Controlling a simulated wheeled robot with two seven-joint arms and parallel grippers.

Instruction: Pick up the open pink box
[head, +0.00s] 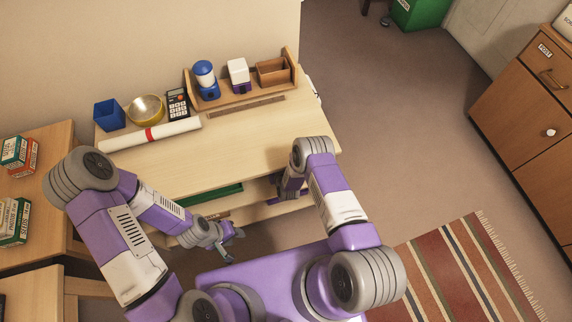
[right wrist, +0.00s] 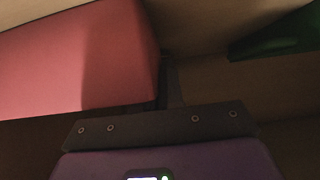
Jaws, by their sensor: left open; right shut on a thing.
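The pink box (right wrist: 80,60) fills the left of the right wrist view. Only its side shows, so I cannot see its opening or contents. My right gripper (right wrist: 168,85) reaches up to the box's right end and is shut on it; the exact hold is dark and partly hidden. In the head view my right forearm bends down at the desk's front edge, and the pink box does not show there. My left gripper (head: 231,245) is open and empty, in front of the desk and below its top.
The desk (head: 240,145) has a shelf space below its top, with a green thing (head: 215,194) inside.

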